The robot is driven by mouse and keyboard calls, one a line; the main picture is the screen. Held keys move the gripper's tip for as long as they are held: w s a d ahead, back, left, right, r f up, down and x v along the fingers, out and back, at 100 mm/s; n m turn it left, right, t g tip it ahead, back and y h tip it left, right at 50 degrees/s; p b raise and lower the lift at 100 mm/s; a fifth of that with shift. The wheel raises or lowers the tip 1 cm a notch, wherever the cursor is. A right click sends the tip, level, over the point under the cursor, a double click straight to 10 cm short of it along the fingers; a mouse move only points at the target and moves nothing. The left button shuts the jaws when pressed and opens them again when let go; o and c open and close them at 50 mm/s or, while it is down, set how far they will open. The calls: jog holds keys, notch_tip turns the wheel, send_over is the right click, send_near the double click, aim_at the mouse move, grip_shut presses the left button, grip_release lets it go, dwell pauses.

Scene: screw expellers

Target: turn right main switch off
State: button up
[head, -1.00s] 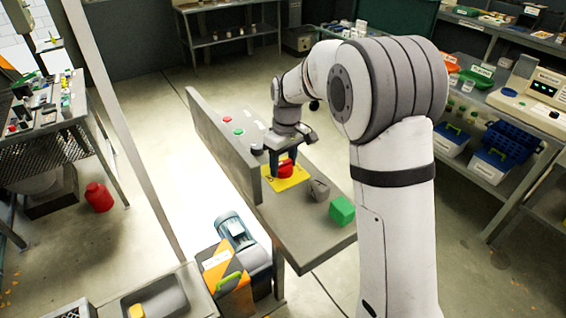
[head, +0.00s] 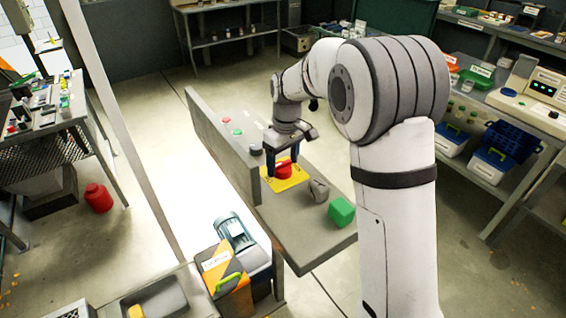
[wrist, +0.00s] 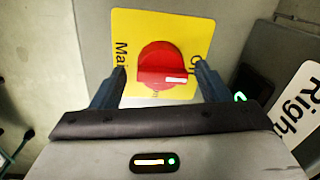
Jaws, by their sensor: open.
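The main switch is a red rotary knob (wrist: 158,62) on a yellow plate (wrist: 125,25), beside a white label reading "Right" (wrist: 300,95). In the wrist view its raised bar lies roughly crosswise, with a white mark at the right end. Lettering on the plate is partly hidden. My gripper (wrist: 160,72) is open, with one finger either side of the knob in this view and visible gaps to it. In the head view the knob (head: 284,171) sits on the grey panel, with my gripper (head: 281,154) just behind and above it.
A grey knob-like part (head: 319,190) and a green block (head: 341,210) are close by on the panel bench. An upright grey board (head: 222,145) runs along the left, with red (head: 227,119) and green (head: 237,132) buttons beyond it.

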aim_at(286, 162)
jog(key=r, duration=0.6)
jog(key=shift+w+d+r, duration=0.15)
jog(key=shift+w+r, duration=0.1)
jog(key=shift+r, duration=0.25)
jog(key=shift+s+d+r, duration=0.15)
jog(key=shift+s+d, duration=0.05)
jog(key=shift+d, duration=0.05)
jog(key=s+d+r+m+t, duration=0.25)
jog(key=s+d+m, duration=0.25)
jog(key=s+d, duration=0.65)
jog(key=s+d+f+m, duration=0.1)
jog(key=s+d+m, duration=0.1)
jog(key=s, duration=0.5)
jog(key=s+d+f+m+t, duration=0.1)
jog(key=s+f+m, duration=0.1)
jog(key=s, duration=0.6)
jog(key=shift+d+h, duration=0.3)
jog(key=shift+d, duration=0.1)
